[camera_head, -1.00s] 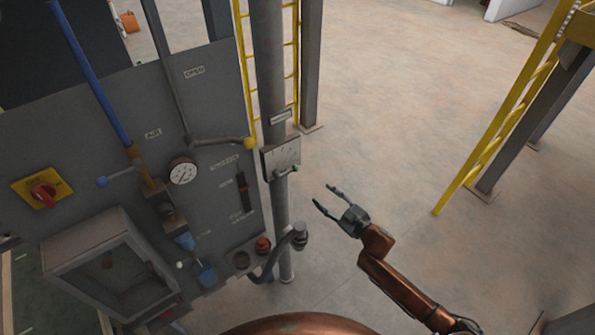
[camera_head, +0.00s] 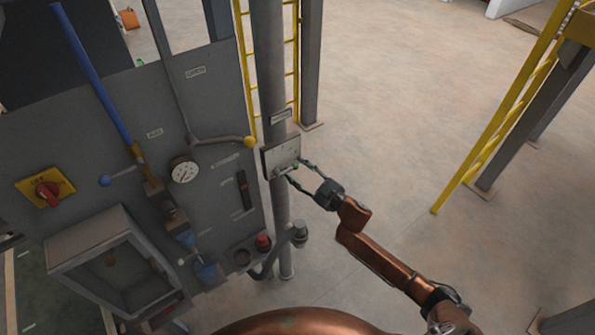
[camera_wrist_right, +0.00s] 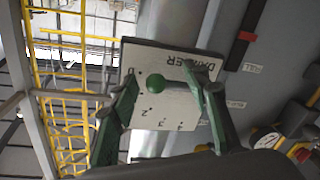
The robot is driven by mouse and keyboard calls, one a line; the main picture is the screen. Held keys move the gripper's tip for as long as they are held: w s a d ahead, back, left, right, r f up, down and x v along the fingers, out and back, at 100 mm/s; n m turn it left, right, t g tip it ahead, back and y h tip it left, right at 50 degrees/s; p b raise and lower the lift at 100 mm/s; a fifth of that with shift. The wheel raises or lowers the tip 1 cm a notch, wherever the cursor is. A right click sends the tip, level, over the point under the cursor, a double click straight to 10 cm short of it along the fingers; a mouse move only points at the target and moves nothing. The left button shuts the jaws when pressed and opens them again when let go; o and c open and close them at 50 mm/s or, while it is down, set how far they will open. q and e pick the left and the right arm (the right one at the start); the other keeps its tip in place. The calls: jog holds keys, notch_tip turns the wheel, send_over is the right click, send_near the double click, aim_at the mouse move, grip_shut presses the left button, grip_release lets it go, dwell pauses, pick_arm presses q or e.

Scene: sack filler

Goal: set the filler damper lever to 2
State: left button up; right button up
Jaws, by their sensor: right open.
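The damper plate (camera_head: 279,153) is a pale panel on the grey column. In the right wrist view the plate (camera_wrist_right: 140,58) reads "DAMPER" and carries a row of numbers, with 0, 2, 3 and 4 legible. The lever's green ball knob (camera_wrist_right: 154,84) sits in front of the plate, near the 0 end of the scale; its metal rod runs right, partly behind a finger. My right gripper (camera_head: 294,169) is open at the plate, and its fingers (camera_wrist_right: 160,76) stand on either side of the knob. Contact cannot be told. My left gripper is out of view.
Left of the column is a grey control panel (camera_head: 120,100) with a gauge (camera_head: 184,170), a red switch (camera_head: 47,192) and a yellow-knobbed bar (camera_head: 249,142). A bent pipe and red button (camera_head: 263,242) are below. The floor to the right is clear up to the yellow ladder.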

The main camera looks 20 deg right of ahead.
jog(key=c, duration=1.1)
jog(key=shift+r, duration=0.1)
grip_shut()
jog(key=shift+a, duration=0.1)
